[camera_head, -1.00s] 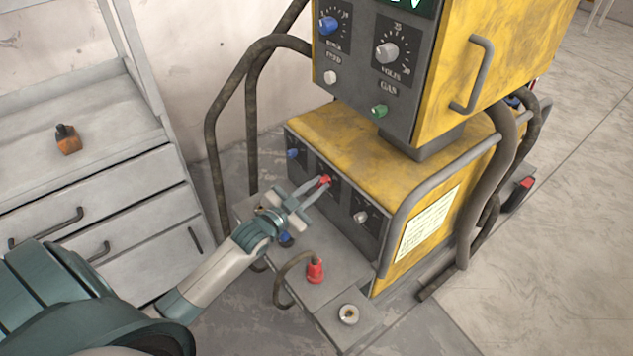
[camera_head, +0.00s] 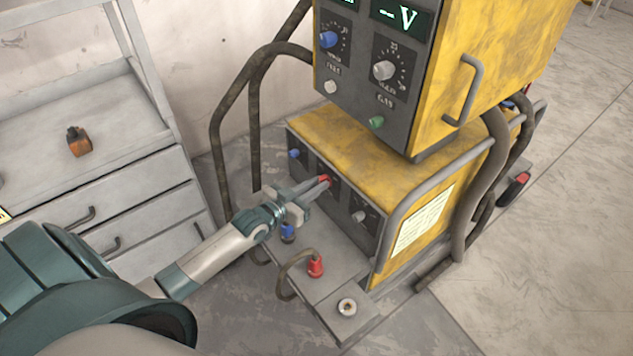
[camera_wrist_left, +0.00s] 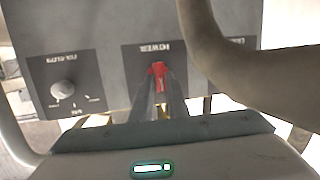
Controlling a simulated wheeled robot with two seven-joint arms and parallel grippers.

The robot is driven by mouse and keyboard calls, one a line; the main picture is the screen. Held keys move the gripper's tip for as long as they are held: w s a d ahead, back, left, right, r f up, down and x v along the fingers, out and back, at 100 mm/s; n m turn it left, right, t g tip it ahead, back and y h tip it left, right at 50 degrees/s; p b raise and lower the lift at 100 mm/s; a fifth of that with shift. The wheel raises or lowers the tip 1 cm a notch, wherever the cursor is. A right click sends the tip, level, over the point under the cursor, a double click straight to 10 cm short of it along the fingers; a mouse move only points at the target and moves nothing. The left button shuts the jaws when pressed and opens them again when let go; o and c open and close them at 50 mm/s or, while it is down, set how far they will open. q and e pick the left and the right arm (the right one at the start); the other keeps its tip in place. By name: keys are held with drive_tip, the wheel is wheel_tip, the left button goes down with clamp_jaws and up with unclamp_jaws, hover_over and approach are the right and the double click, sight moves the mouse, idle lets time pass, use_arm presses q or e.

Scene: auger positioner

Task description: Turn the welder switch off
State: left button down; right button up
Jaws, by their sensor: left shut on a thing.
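The yellow welder (camera_head: 390,130) stands on the floor with its lower front panel facing me. A red switch (camera_head: 324,180) sits on that panel, between a blue knob and a pale knob. In the left wrist view the red switch (camera_wrist_left: 158,72) is under a label that reads POWER, upside down. My left gripper (camera_head: 322,183) reaches the panel, its fingertips shut on the red switch. In the left wrist view the fingers (camera_wrist_left: 160,84) close around its sides and hide part of it. My right gripper is not in view.
A ledge in front of the panel holds a red connector (camera_head: 315,266) with a cable and a blue connector (camera_head: 287,232). Thick hoses (camera_head: 222,150) hang at the left. A grey drawer cabinet (camera_head: 130,200) stands at left with an orange-brown object (camera_head: 78,143) on top.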

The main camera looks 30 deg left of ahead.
use_arm(q)
drive_tip(key=shift+w+a+n+g+h+b, duration=0.15)
drive_tip(key=shift+n+g+h+b, duration=0.25)
drive_tip(key=shift+n, duration=0.7)
drive_tip(key=shift+s+a+n+g+h+b, duration=0.15)
drive_tip(key=shift+n+h, duration=0.3)
drive_tip(key=shift+n, duration=0.65)
drive_tip(key=shift+w+a+n+g+h+b, duration=0.15)
drive_tip(key=shift+n+g+h+b, duration=0.25)
drive_tip(key=shift+n, duration=0.7)
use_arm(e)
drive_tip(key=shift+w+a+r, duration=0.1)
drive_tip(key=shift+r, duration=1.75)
use_arm(q)
drive_tip(key=c, duration=1.7)
unclamp_jaws()
